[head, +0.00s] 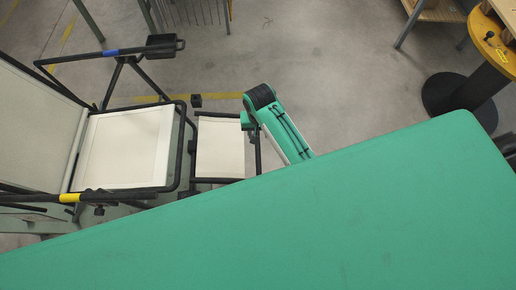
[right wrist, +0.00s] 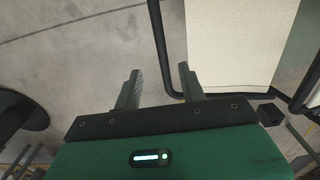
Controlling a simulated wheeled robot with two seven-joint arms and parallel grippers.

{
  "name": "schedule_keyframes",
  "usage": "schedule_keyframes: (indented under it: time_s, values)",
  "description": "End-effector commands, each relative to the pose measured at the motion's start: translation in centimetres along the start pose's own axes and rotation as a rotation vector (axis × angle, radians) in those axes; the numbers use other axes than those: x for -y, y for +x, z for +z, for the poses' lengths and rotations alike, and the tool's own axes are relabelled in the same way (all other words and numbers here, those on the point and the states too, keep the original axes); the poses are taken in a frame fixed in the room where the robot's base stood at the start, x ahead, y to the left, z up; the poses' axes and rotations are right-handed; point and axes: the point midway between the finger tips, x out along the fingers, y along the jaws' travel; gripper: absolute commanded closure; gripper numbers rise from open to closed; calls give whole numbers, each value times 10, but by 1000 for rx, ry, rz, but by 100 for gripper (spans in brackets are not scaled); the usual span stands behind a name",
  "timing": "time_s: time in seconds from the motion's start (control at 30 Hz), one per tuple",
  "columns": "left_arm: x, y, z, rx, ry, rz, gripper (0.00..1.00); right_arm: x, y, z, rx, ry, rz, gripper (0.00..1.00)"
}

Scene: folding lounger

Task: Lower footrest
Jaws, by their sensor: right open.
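The lounger's footrest (head: 220,148) is a pale panel in a black tube frame, extending right from the pale seat (head: 125,147) in the head view. In the right wrist view the footrest panel (right wrist: 235,40) is at upper right. Its black tube (right wrist: 161,40) bends at a corner close to my right gripper (right wrist: 157,69). The gripper is open, and the tube shows between its fingers and passes behind the right one; I cannot tell the gap in depth. In the head view my right arm is at the footrest's right end, its fingers hidden. My left gripper is not in view.
The lounger's backrest (head: 35,125) and black armrests, one with a blue band (head: 111,53) and one with a yellow band (head: 69,198), are at left. A yellow-topped round table (head: 490,45) with a black base stands at right. Concrete floor is open above the footrest.

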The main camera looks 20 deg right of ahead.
Motion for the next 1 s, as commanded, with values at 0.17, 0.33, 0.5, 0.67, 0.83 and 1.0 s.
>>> schedule_keyframes:
  time_s: [0.17,0.33,0.5,0.67,0.83,1.0]
  values:
    - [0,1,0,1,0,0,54,0,21,0,5,1,3,59]
    - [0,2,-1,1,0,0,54,0,57,1,5,1,4,59]
    - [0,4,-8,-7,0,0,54,0,93,0,4,0,3,59]
    - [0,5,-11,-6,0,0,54,0,118,0,3,0,3,59]
    - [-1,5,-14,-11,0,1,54,0,132,0,1,1,1,59]
    - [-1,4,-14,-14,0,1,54,0,136,0,1,1,1,59]
